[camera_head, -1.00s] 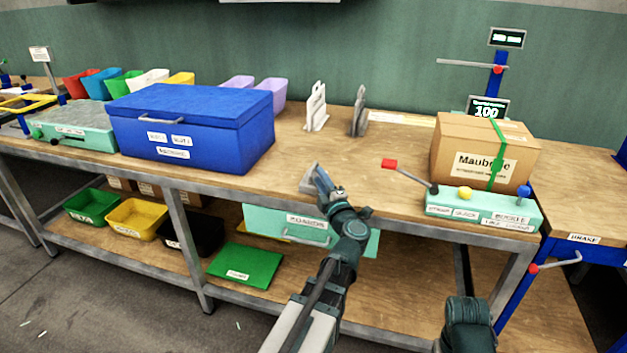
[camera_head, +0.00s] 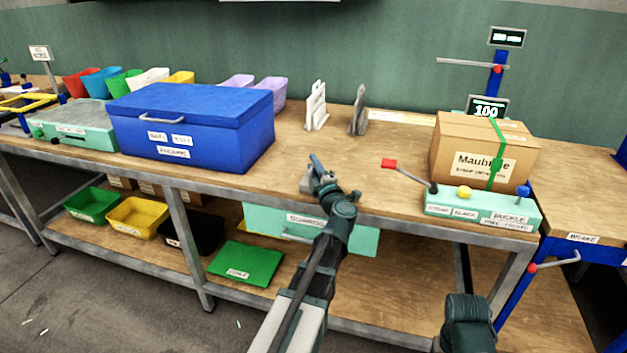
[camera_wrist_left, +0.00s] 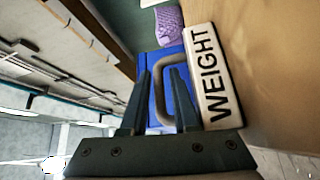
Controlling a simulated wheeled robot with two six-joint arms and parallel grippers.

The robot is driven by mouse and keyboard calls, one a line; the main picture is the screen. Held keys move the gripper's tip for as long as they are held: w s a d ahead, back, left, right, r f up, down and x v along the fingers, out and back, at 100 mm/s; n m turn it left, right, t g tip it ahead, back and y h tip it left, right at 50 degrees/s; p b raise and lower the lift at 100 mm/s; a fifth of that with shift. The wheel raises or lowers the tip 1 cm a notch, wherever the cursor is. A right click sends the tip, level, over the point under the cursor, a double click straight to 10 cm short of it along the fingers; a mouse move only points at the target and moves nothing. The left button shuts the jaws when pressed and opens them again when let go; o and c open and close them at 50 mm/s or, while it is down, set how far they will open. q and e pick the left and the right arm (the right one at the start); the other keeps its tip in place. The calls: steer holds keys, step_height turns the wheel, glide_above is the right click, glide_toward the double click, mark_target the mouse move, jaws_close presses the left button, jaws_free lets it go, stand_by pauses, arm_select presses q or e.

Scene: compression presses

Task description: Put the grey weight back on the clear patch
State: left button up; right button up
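The weight (camera_wrist_left: 212,75) is a pale grey block lettered WEIGHT, with a grey loop handle (camera_wrist_left: 164,85), in the left wrist view. In the head view a small grey part of it (camera_head: 306,184) shows at the table's front edge, mostly behind my gripper. My left gripper (camera_head: 316,162) is beside it. In the wrist view its fingers (camera_wrist_left: 160,88) stand apart, one on either side of the handle's bar, with a visible gap. I cannot make out a marked clear patch; bare wood lies around the weight.
A blue lidded box (camera_head: 195,125) stands left on the table (camera_head: 370,165). A cardboard box (camera_head: 480,150) and a green lever panel (camera_head: 482,210) stand right; its red-tipped lever (camera_head: 390,163) sticks out leftwards. Two upright stands (camera_head: 316,108) are behind. Bare wood lies between.

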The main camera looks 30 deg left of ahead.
arm_select(q)
jaws_close()
stand_by(1.3)
